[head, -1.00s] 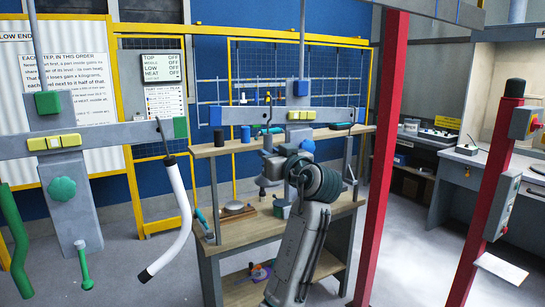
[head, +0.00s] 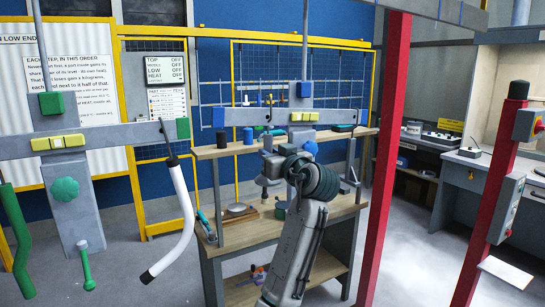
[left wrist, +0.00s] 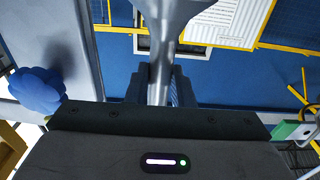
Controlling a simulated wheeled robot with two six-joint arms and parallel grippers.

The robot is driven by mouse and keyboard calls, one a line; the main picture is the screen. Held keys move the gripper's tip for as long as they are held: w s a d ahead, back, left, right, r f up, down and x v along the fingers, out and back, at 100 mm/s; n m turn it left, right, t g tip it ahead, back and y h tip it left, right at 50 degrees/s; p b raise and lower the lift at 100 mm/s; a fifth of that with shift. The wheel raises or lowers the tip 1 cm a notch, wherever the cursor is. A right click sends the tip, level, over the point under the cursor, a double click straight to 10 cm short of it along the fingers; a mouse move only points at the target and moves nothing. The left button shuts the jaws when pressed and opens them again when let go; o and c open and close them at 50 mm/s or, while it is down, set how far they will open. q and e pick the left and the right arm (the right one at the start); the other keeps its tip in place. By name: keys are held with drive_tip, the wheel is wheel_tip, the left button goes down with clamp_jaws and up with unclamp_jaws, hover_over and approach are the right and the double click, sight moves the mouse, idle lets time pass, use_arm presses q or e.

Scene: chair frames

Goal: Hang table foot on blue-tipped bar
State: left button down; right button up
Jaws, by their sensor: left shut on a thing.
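The blue-tipped bar (head: 262,117) hangs level above the wooden workbench, with a blue block at its left end and a yellow piece at its middle. The held piece shows only in part in the head view. A blue knob (head: 311,148) is just right of the gripper; it also shows in the left wrist view (left wrist: 38,90).
A green-tipped bar (head: 110,136) hangs at the left, with a white tube (head: 178,220) at its right end and a green bolt (head: 85,262) below. The workbench (head: 238,262) stands behind my arm. A red post (head: 383,160) stands to the right.

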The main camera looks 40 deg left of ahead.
idle(0.5)
use_arm(q)
drive_tip(key=shift+s+f+b, duration=0.1)
drive_tip(key=shift+f+b, duration=0.9)
drive_tip(key=shift+f, duration=0.2)
drive_tip(key=c, duration=1.2)
unclamp_jaws()
drive_tip(key=shift+s+d, duration=0.2)
drive_tip(key=shift+d, duration=0.3)
drive_tip(key=b+v, duration=0.1)
drive_tip(key=v, duration=0.6)
